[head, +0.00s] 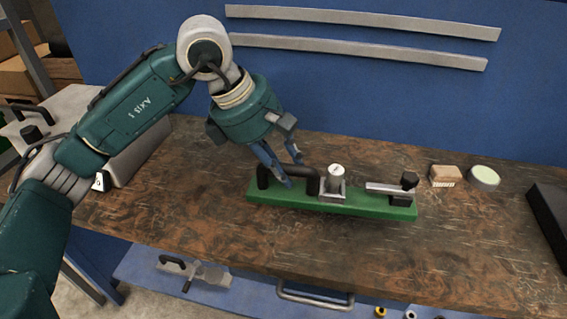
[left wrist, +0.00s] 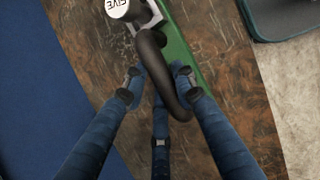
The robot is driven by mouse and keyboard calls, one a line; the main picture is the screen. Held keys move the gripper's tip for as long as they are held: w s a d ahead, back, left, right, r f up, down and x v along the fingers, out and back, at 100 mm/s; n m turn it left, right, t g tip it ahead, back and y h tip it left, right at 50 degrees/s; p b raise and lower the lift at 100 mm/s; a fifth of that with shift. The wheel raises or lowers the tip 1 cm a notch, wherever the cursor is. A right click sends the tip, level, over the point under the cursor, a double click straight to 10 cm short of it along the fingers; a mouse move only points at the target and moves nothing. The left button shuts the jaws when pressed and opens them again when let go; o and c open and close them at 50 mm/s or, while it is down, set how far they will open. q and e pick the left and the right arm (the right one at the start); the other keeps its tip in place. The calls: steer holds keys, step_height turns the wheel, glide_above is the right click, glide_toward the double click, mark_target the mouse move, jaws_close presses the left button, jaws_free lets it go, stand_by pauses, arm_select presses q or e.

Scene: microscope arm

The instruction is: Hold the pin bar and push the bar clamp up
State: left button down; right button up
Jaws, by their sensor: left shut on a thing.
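A long green bar (head: 365,209), which I take for the pin bar, lies on the wooden bench with a black arched handle (head: 264,176) at its left end. My left gripper (head: 290,176) is shut on this handle from above. In the left wrist view the black handle (left wrist: 150,55) runs between the blue fingers. A white cylinder (head: 336,172) stands in a grey metal holder at the bar's middle. A flat metal bar with a black knob (head: 409,180), perhaps the bar clamp (head: 385,187), is at the right end. My right gripper is not in view.
A wood-backed brush (head: 445,174) and a round pale-topped tin (head: 484,177) sit at the right. A black box (head: 549,212) is at the right edge. A grey case (head: 130,150) stands left. The bench front is clear.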

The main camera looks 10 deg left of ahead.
mark_target(279, 188)
arm_select(q)
steer(key=shift+w+d+f, duration=0.1)
steer(key=shift+f, duration=0.25)
steer(key=shift+f+b, duration=0.65)
steer(key=shift+b, duration=0.1)
steer(key=shift+f+b, duration=1.15)
steer(key=shift+f, duration=0.35)
steer(key=shift+f+b, duration=0.85)
steer(key=shift+b, duration=0.05)
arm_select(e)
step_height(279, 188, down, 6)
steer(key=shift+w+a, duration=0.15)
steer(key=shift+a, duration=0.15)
arm_select(q)
steer(key=shift+f+b, duration=0.5)
steer(key=shift+f, duration=0.05)
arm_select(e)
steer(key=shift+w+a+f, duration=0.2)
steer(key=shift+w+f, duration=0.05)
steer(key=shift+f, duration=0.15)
arm_select(q)
steer(key=shift+f, duration=0.1)
